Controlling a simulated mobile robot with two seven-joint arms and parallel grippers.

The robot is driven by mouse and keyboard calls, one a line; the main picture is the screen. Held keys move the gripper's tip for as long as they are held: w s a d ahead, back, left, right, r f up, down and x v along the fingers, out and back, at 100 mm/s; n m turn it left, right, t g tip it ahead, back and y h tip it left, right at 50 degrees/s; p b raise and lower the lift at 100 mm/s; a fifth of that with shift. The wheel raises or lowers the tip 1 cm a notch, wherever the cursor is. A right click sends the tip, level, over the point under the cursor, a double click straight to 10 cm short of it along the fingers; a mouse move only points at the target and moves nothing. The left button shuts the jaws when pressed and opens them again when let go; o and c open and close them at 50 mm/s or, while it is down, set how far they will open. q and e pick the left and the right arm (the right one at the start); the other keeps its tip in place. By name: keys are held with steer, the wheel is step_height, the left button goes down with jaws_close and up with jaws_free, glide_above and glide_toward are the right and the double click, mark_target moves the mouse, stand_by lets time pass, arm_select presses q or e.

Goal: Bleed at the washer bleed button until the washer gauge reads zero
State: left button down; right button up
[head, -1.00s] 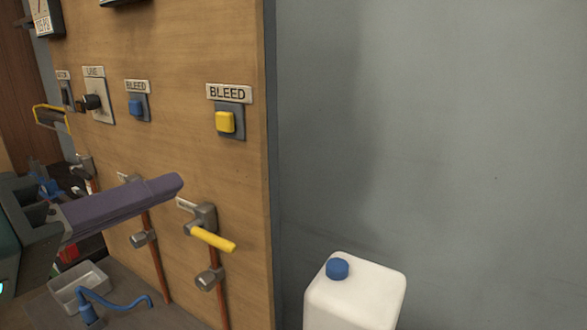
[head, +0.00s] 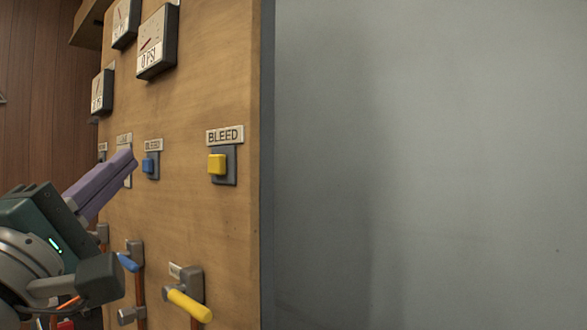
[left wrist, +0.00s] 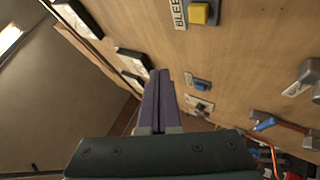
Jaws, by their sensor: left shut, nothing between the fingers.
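On the wooden panel, a yellow bleed button (head: 217,164) sits under a BLEED label, and a blue bleed button (head: 148,165) sits to its left under a smaller label. Both also show in the left wrist view, yellow (left wrist: 199,13) and blue (left wrist: 202,84). I cannot read which one is the washer's. The nearest gauge (head: 157,42) has a red needle and a plate that seems to read 0 PSI. Two more gauges (head: 125,20) (head: 102,91) are too oblique to read. My left gripper (head: 130,159) is shut and empty, its purple fingers just left of the blue button, apart from the yellow one.
Below the buttons, a yellow-handled valve (head: 189,305) and a blue-handled valve (head: 128,262) jut from the panel on copper pipes. The panel ends at a dark edge (head: 267,200). The grey wall (head: 430,160) to the right is bare.

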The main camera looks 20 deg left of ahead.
arm_select(q)
steer(key=b, duration=0.1)
glide_toward(210, 156)
steer(key=shift+s+a+r+x, duration=0.1)
steer(key=shift+a+x, duration=0.05)
steer(key=shift+x, duration=0.7)
steer(key=shift+s+a+r+x, duration=0.1)
steer(key=shift+a+x, duration=0.05)
steer(key=shift+x, duration=0.7)
steer(key=shift+s+a+r+x, duration=0.1)
steer(key=shift+a+x, duration=0.1)
steer(key=shift+x, duration=0.65)
steer(key=shift+w+d, duration=0.1)
steer(key=shift+w, duration=0.1)
steer(key=shift+w+d+b, duration=0.1)
steer(key=shift+w+b, duration=0.15)
steer(key=shift+b, duration=0.05)
steer(key=shift+w+d, duration=0.2)
steer(key=shift+w, duration=0.25)
stand_by(0.5)
stand_by(2.8)
steer(key=shift+s+a, duration=0.2)
steer(key=shift+s, duration=0.25)
steer(key=shift+s+a, duration=0.2)
steer(key=shift+s, duration=0.2)
